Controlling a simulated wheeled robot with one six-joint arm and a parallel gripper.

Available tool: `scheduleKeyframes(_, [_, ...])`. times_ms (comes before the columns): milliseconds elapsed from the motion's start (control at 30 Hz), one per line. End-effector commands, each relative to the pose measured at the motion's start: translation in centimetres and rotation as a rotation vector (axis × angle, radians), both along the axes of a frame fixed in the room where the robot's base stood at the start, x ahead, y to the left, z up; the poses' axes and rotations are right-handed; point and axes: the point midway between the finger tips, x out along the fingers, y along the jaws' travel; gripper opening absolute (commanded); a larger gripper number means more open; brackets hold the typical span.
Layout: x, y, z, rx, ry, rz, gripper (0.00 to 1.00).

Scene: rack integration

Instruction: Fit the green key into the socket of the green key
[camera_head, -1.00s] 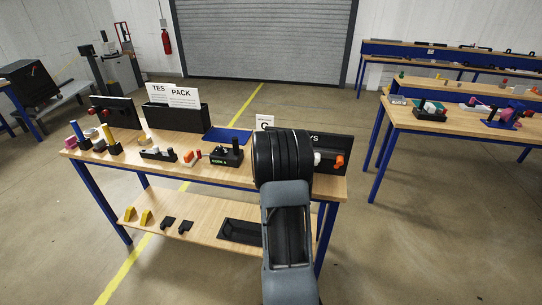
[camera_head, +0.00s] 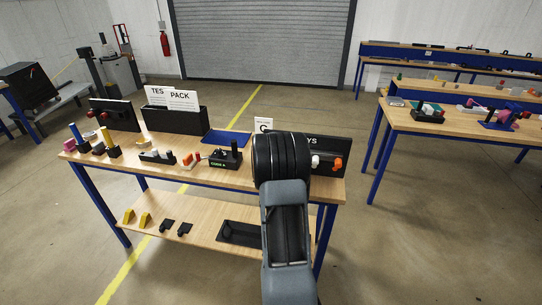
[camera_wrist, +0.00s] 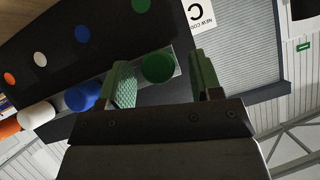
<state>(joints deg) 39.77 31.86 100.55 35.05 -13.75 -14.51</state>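In the wrist view the green key (camera_wrist: 158,67) is a round green cylinder standing out from a dark panel (camera_wrist: 75,35), beneath a green dot (camera_wrist: 140,5). My gripper (camera_wrist: 163,64) has green, ridged fingers, one on each side of the key. Gaps show between the key and both fingers, the wider one on the right, so the gripper is open. In the head view my arm hides the gripper and the green key. No socket can be identified for certain. A black box with a small green-lit display (camera_head: 225,158) stands on the bench.
Blue (camera_wrist: 83,96), white (camera_wrist: 37,115) and orange keys sit along the same panel, left of my gripper. The workbench (camera_head: 205,178) holds several small parts and a blue mat (camera_head: 226,138). Another bench (camera_head: 440,122) stands to the right, with open floor between.

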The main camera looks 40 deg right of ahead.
Motion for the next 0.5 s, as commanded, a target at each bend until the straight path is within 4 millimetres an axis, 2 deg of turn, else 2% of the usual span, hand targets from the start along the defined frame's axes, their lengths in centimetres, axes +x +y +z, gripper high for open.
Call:
scheduleKeyframes(300, [-0.2, 0.3, 0.3, 0.0, -0.001, 0.001, 0.59])
scheduleKeyframes(500, [-1.8, 2.2, 1.8, -0.001, -0.002, 0.001, 0.59])
